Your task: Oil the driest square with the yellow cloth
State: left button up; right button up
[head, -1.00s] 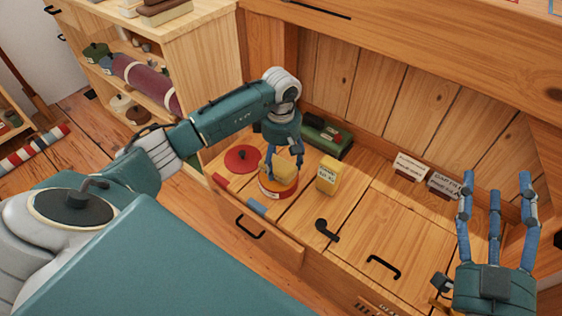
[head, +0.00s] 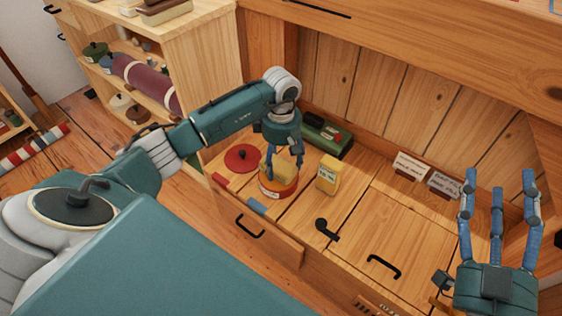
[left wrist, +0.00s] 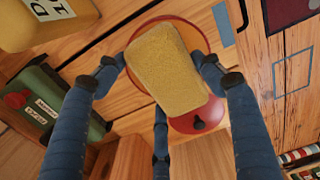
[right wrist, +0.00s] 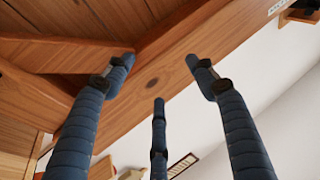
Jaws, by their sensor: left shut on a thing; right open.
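The yellow cloth (head: 284,172) is a thick, block-shaped pad. My left gripper (head: 283,160) is shut on it, just over the open round red tin (head: 277,193). In the left wrist view the cloth (left wrist: 168,68) lies between the blue fingers and covers most of the tin's inside. I cannot tell whether it touches what is in the tin. The red lid (head: 242,158) with a dark knob lies beside the tin. My right gripper (head: 496,190) is open and empty at the right. No square's dryness can be told from these frames.
A yellow container (head: 327,175) with a label stands right of the tin. A green box (head: 325,136) sits behind. Two label cards (head: 411,166) stand along the back. The wooden top (head: 385,222) with black handles is mostly clear at the right. A shelf (head: 210,50) stands behind left.

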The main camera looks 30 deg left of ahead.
pick_arm(q)
jog(key=shift+f, duration=0.15)
pick_arm(e)
jog(key=shift+s+a+r+t, duration=0.15)
jog(key=shift+r+t, duration=0.25)
jog(key=shift+r, duration=0.35)
pick_arm(q)
jog(key=shift+f+b, duration=0.35)
pick_arm(e)
jog(key=shift+s+r+t+y, duration=0.25)
jog(key=shift+s+r, duration=0.05)
jog(key=shift+r, duration=0.25)
jog(key=shift+s+r+t+y, duration=0.25)
jog(key=shift+r, duration=0.3)
dwell(0.9)
pick_arm(q)
jog(key=shift+r, duration=0.1)
pick_arm(e)
jog(key=shift+w, duration=0.1)
dwell(0.3)
